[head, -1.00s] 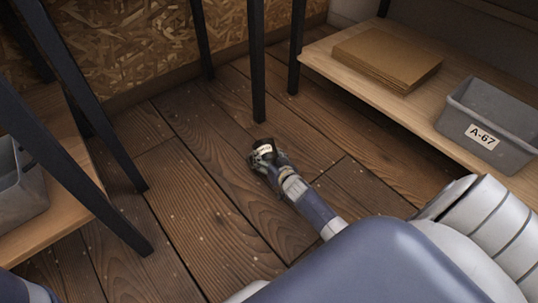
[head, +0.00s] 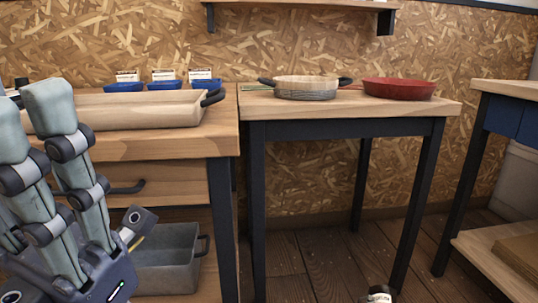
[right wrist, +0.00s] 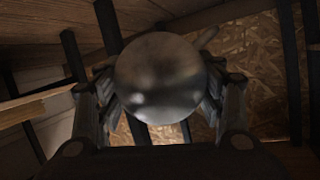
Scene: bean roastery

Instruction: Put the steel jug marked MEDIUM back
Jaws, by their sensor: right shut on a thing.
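My right gripper (right wrist: 160,95) is shut on a round steel vessel (right wrist: 160,75), likely the jug, whose shiny rounded surface fills the middle of the right wrist view. A narrow part sticks out at its upper right. In the head view only the top of the held jug (head: 380,297), with a white label, shows low at the bottom edge. I cannot read the label there. My left gripper (head: 32,105) stands large at the left with its fingers up, open and empty, in front of the workbench (head: 175,145).
A grey bin (head: 170,255) sits below. A shelf unit (head: 505,88) stands right.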

